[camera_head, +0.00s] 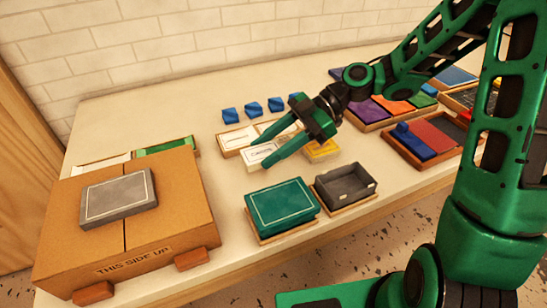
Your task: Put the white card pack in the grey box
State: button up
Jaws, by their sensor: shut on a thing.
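My gripper (259,153) has its two green fingers on either side of a white card pack (262,151), shut on it, over the middle of the table. The fingers partly hide the pack, and I cannot tell whether it is clear of what lies under it. The grey box (328,202) stands open on a wooden base near the table's front edge, right of and nearer than the gripper. Its inside looks empty. A flat grey piece with a pale outline, like a lid (118,198), lies on the cardboard carton at left.
A closed teal box (282,205) stands left of the grey box. A yellow pack (322,150) lies behind the grey box. The cardboard carton (170,235) fills the left front. Blue blocks (252,107) stand behind the gripper. Trays of coloured pieces (425,150) are at right.

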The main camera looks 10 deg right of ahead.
aim_at(274, 167)
jog(key=shift+w+d+f, duration=0.5)
jog(key=shift+w+d, duration=0.05)
jog(key=shift+w, duration=0.05)
jog(key=shift+f, duration=2.05)
jog(key=o, duration=1.1)
jog(key=shift+d, duration=0.1)
jog(key=v, duration=1.2)
jog(key=shift+w, duration=0.1)
